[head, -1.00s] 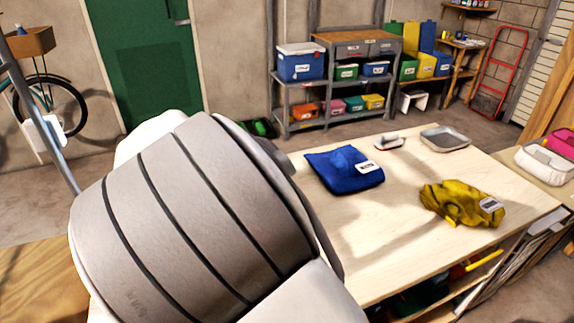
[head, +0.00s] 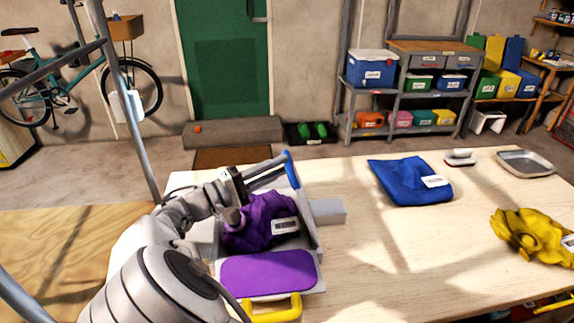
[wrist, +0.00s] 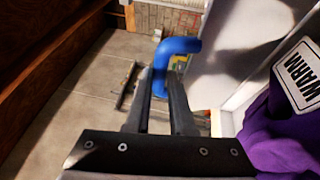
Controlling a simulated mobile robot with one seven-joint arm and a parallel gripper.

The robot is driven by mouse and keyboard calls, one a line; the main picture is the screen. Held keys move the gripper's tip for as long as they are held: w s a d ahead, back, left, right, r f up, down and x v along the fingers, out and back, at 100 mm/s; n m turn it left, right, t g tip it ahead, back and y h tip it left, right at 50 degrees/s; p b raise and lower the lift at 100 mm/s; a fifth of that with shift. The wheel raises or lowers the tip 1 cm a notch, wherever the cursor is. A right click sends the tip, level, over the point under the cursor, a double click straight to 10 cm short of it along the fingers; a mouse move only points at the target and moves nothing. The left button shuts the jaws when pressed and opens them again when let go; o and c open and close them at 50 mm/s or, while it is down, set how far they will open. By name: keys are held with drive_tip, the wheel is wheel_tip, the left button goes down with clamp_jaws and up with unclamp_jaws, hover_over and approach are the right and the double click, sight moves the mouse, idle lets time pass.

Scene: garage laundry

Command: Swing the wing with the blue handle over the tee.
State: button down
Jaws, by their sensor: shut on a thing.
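The purple tee (head: 255,225), with a white label, lies bunched on the light-grey folding board on the table. It also shows at the right of the wrist view (wrist: 285,135), its label reading "WARM". The blue handle (head: 292,172) stands at the far right corner of the board, on a pale wing (head: 306,205) that looks steeply tilted up beside the tee. My gripper (head: 283,163) reaches over the tee and is shut on the blue handle (wrist: 180,47). A flat purple-topped panel (head: 268,272) with a yellow handle (head: 273,313) lies at the near side.
A grey block (head: 327,211) sits just right of the wing. A blue folded cloth (head: 410,180), a yellow cloth (head: 530,235), a brush (head: 460,157) and a grey tray (head: 525,163) lie farther right on the table (head: 400,265). The table between is clear.

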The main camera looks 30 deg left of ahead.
drive_tip(key=shift+s+a+f, duration=0.2)
drive_tip(key=shift+a, duration=0.05)
idle(0.3)
drive_tip(key=c, duration=1)
unclamp_jaws()
drive_tip(key=shift+c, duration=0.2)
drive_tip(key=v, duration=1.7)
drive_tip(key=shift+s+a+f, duration=0.1)
drive_tip(key=shift+s+f, duration=0.05)
drive_tip(key=shift+f, duration=0.25)
